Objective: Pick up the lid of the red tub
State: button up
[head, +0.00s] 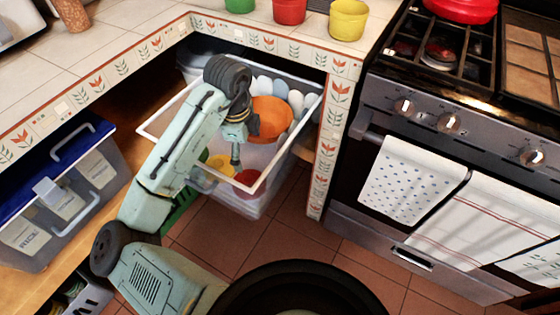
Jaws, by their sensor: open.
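My gripper (237,150) points down inside a pulled-out white-rimmed drawer (152,128), beside an orange bowl (271,118). It is open, and I see nothing held between its fingers. A small round red thing (247,178) lies low in the front of the drawer, below and right of the gripper; I cannot tell if it is a lid or a tub. A yellow round thing (220,163) lies to its left, partly hidden by my arm. A red tub (290,11) stands on the counter above, its top cut off by the frame.
Pale oval items (281,90) stand behind the orange bowl. Green (240,5) and yellow (348,19) tubs flank the counter's red one. The tiled counter edge (262,43) overhangs the drawer. A stove (440,125) with towels stands right; a blue-lidded bin (65,195) sits left.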

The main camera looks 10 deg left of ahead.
jog(key=g, duration=0.1)
send_over(249, 179)
jog(key=shift+m, duration=0.3)
notch_tip(249, 179, down, 6)
jog(key=shift+s+a+f, duration=0.1)
jog(key=shift+f, duration=2.95)
jog(key=shift+c, duration=0.3)
jog(key=c, duration=1.3)
jog(key=shift+f, duration=0.1)
jog(key=shift+c, duration=0.2)
